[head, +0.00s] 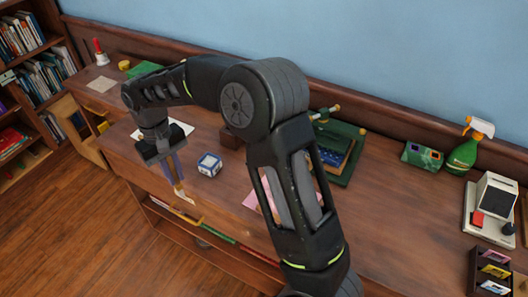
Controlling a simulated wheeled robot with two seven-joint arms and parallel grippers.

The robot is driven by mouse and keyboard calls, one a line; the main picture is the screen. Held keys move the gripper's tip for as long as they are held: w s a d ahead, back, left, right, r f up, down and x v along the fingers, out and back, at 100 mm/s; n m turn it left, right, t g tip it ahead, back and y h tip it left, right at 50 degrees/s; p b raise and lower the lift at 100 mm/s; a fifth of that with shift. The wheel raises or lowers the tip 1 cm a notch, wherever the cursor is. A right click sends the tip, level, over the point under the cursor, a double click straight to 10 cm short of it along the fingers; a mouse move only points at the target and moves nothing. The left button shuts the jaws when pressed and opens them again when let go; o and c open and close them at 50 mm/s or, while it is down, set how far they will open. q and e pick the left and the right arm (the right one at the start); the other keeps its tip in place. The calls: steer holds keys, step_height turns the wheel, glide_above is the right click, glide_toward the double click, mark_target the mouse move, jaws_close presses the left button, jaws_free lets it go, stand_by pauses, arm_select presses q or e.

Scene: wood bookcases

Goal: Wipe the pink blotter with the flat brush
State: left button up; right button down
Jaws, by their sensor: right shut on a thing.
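My right arm reaches in from the bottom and bends over the bookcase top. Its gripper (174,168) points down near the front edge and is shut on the flat brush (183,194). The brush hangs down with its pale end lowest, in front of the edge as seen here. The pink blotter (252,200) lies on the wood top to the right of the gripper. My forearm hides much of it, and the brush is apart from it. My left gripper is not in view.
A blue-and-white cube (209,164) sits between the gripper and the blotter. A green tray (346,165) stands behind my arm. A green spray bottle (467,150), a card device (492,207) and a dark card holder (492,270) stand at right. The front right wood top is clear.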

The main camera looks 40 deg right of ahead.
steer(key=s+d+m, duration=0.5)
steer(key=d+m, duration=0.2)
steer(key=d, duration=0.3)
steer(key=s+d+r+m+t+y, duration=0.1)
steer(key=s+d+m, duration=0.4)
steer(key=d, duration=0.6)
steer(key=shift+s+m, duration=0.25)
steer(key=shift+m, duration=0.75)
